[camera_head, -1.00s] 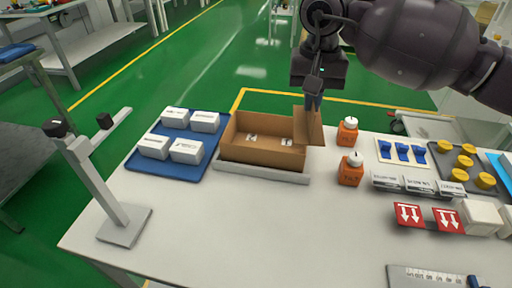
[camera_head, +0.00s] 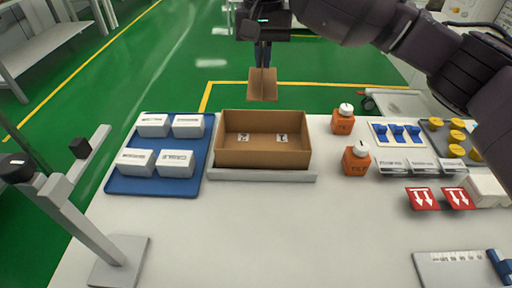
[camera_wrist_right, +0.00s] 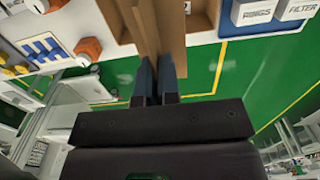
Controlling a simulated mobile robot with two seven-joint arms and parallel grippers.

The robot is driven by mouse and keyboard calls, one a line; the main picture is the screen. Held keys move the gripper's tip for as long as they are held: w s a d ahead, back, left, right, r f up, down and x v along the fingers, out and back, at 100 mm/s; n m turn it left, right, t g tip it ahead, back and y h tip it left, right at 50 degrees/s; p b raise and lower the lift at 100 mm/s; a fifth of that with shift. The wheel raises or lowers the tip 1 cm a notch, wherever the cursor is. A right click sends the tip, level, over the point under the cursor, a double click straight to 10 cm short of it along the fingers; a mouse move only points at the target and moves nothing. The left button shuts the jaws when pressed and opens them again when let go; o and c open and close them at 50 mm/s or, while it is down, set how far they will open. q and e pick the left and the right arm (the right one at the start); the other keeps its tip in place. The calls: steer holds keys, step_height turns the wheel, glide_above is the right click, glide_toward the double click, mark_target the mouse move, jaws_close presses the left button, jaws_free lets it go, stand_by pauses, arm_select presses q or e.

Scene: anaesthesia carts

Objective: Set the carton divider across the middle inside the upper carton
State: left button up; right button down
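The brown carton divider (camera_head: 263,85) hangs upright from my right gripper (camera_head: 263,62), above and beyond the far wall of the open carton. A vertical line runs down its middle. My right gripper is shut on its top; in the right wrist view the two dark fingers (camera_wrist_right: 157,88) pinch the brown board (camera_wrist_right: 158,28). The open brown carton (camera_head: 262,158) stands on a light grey base near the table's far edge. Two small white labels show inside it, and no divider is in it. Only this one carton is in view. My left gripper is not in view.
A blue tray (camera_head: 153,187) with several white boxes lies left of the carton. Two orange bottles (camera_head: 355,164) stand close on its right. A grey post stand (camera_head: 80,215) is at the left. The table's front middle is clear.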

steer(key=shift+s+d+f, duration=0.1)
steer(key=shift+d+f, duration=0.05)
steer(key=shift+f, duration=0.25)
step_height(320, 180, down, 20)
steer(key=b, duration=0.2)
steer(key=shift+r+b, duration=0.25)
steer(key=shift+b, duration=0.1)
steer(key=shift+r, duration=0.15)
